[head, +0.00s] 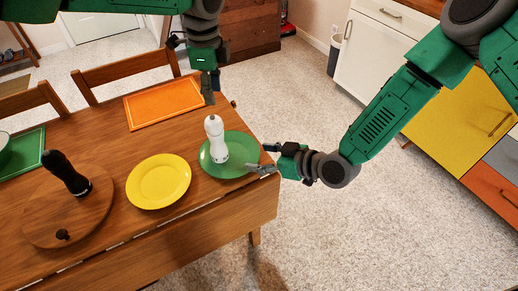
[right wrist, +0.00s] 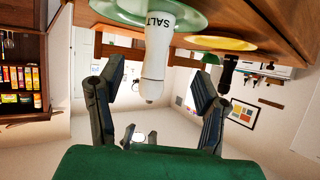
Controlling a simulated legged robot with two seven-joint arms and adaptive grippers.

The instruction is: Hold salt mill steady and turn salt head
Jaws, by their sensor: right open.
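The white salt mill (head: 216,140) stands upright on the green plate (head: 242,160) near the table's right end. In the right wrist view the salt mill (right wrist: 155,60) appears upside down, with its SALT lettering visible, between the spread fingers. My right gripper (head: 265,158) is open and empty at the plate's right edge, pointing left toward the mill and apart from it. My left gripper (head: 210,86) hangs above the table's far edge, behind the mill, fingers pointing down. Its fingers overlap in this view, so its opening is unclear. It is not touching the mill.
A yellow plate (head: 158,182) lies left of the green plate. A dark mill (head: 66,173) stands on a round wooden board (head: 95,213) farther left. An orange placemat (head: 163,103) lies at the back. Chairs (head: 125,70) stand behind the table. Floor right of the table is clear.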

